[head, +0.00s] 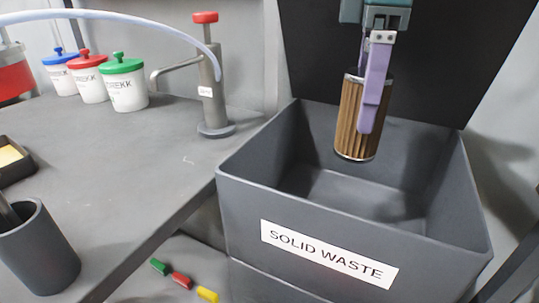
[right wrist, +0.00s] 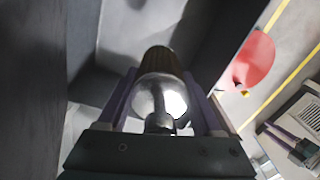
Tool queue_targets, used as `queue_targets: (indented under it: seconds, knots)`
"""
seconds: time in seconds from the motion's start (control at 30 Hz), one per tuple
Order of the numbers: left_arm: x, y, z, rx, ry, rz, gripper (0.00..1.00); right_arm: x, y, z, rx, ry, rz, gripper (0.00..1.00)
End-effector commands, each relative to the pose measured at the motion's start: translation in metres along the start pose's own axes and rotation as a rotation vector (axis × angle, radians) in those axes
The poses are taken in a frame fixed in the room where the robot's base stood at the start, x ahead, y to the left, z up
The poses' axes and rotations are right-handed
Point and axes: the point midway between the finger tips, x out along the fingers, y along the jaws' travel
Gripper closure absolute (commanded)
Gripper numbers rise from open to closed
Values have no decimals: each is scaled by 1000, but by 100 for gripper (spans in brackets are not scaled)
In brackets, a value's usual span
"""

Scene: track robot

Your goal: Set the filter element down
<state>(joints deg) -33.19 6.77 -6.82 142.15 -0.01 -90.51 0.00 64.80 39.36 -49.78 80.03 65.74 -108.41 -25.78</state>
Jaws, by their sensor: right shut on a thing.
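The filter element (head: 348,115) is a brown pleated cylinder with metal end caps. In the head view it hangs roughly upright over the open grey bin labelled SOLID WASTE (head: 236,198). My right gripper (head: 369,128) is shut on it, with one purple finger across its front. In the right wrist view the filter's shiny metal end (right wrist: 163,97) sits between the two purple fingers (right wrist: 165,105), with the bin interior around it. The filter's lower end appears apart from the bin floor.
A grey bench (head: 110,160) on the left holds a hand pump (head: 212,95) and white jars with blue, red and green lids (head: 125,90). A dark cup (head: 38,250) stands at its front. Small coloured pieces (head: 181,281) lie below. The bin's dark lid (head: 440,60) stands open behind.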

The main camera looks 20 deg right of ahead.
Motion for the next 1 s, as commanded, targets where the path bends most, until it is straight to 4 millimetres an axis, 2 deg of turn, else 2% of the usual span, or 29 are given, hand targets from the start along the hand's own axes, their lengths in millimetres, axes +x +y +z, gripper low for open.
queue_targets:
  seconds: [0.03, 0.2, 0.4, 0.67, 0.87, 1.0]
  knots:
    - [6, 0, 2, 0, 0, 0, 50, 17, -1, 1, 0, -4, -3, 94]
    - [15, 1, 5, 0, -1, 0, 50, 63, -1, 1, 1, -4, -3, 94]
    - [25, 1, 8, 1, -1, 1, 50, 109, -1, 0, 0, -2, -1, 94]
    - [29, 1, 10, 1, -2, 1, 50, 130, -1, 0, 1, -1, 0, 94]
    - [38, 2, 13, 1, -2, 1, 50, 160, -1, 0, 0, -2, 0, 94]
    - [36, 1, 12, 2, -2, 0, 50, 160, -1, 0, -1, 0, 2, 94]
